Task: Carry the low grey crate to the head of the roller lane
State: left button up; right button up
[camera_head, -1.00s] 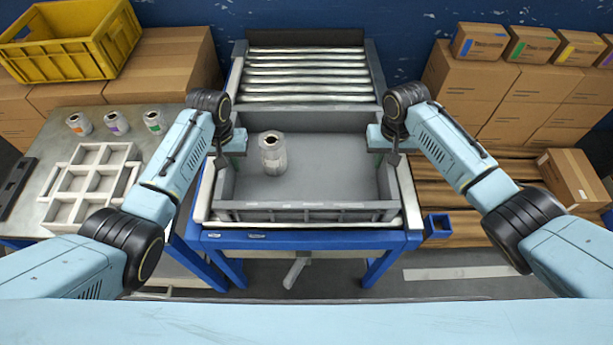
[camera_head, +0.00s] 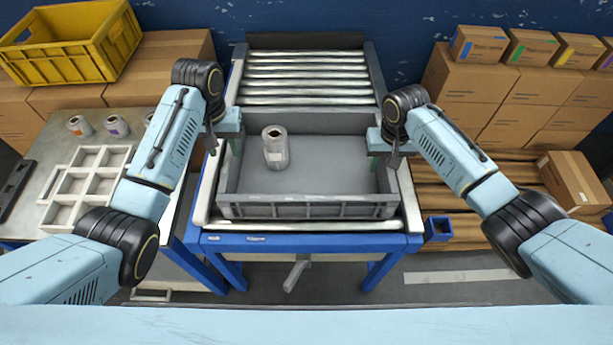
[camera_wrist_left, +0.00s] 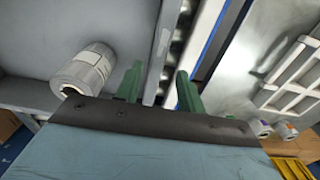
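The low grey crate (camera_head: 310,211) sits on the near part of the blue-framed roller lane (camera_head: 305,75), with its long slotted wall facing me. A white roll (camera_head: 276,148) stands inside it, left of centre. My left gripper (camera_head: 229,146) is at the crate's left wall. In the left wrist view its green fingers (camera_wrist_left: 158,90) are apart, with the crate wall (camera_wrist_left: 160,50) running between them and a gap beside it. The roll also shows in that view (camera_wrist_left: 85,70). My right gripper (camera_head: 382,158) is at the right wall; its fingers are mostly hidden.
Bare rollers lie behind the crate. On the left, a table holds a white divided tray (camera_head: 90,170) and small rolls (camera_head: 117,125); a yellow crate (camera_head: 70,45) sits on cartons behind. Cartons (camera_head: 465,75) and a blue bin (camera_head: 438,228) are on the right.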

pick_arm(q)
notch_tip(320, 180, up, 4)
jog(key=shift+r, duration=0.15)
pick_arm(e)
jog(key=shift+r, duration=0.1)
notch_tip(320, 180, up, 12)
jog(key=shift+f, duration=0.1)
dwell(0.7)
